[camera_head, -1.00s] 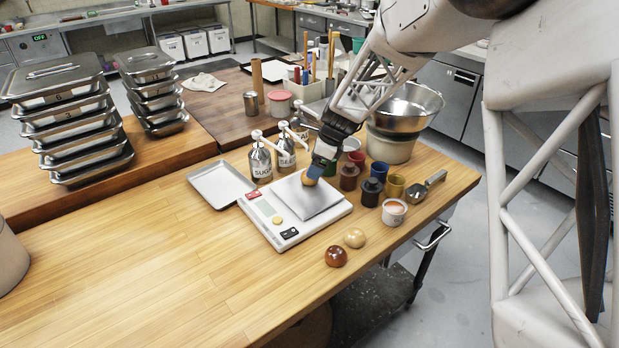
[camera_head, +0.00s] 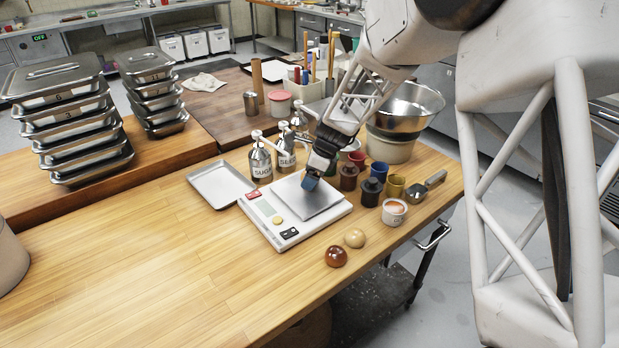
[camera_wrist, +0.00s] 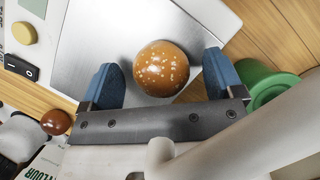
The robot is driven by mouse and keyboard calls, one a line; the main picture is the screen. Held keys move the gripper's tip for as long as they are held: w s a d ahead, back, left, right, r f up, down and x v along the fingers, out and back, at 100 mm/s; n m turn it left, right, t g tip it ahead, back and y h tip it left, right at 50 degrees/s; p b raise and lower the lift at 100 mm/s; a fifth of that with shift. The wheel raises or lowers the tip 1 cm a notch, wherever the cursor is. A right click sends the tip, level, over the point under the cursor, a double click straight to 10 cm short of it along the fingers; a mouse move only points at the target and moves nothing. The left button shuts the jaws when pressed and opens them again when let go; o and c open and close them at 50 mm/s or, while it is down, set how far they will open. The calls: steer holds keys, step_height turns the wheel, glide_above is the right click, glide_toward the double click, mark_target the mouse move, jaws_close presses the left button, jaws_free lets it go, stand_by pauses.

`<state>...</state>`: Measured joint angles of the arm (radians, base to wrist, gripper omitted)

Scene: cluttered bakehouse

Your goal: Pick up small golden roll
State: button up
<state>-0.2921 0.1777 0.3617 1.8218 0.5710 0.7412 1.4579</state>
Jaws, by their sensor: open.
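The small golden roll (camera_wrist: 161,68) is round, golden brown and flecked with white. In the wrist view it is over the bare metal plate of the scale, between my two blue fingers. In the head view my gripper (camera_head: 310,183) points down at the scale plate and hides the roll. I cannot tell how far the fingertips are above the plate.
The white scale (camera_head: 300,232) stands on the wooden table. A pale bun (camera_head: 355,238) and a darker brown bun (camera_head: 336,256) lie in front. Several small pots, including a blue one (camera_head: 379,172), crowd the right. Pump bottles (camera_head: 261,160) stand behind. The table's front left is clear.

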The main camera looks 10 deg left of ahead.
steer(key=c, duration=0.8)
steer(key=shift+r, duration=0.3)
steer(key=s+d, duration=2.2)
steer(key=shift+s+d, duration=0.3)
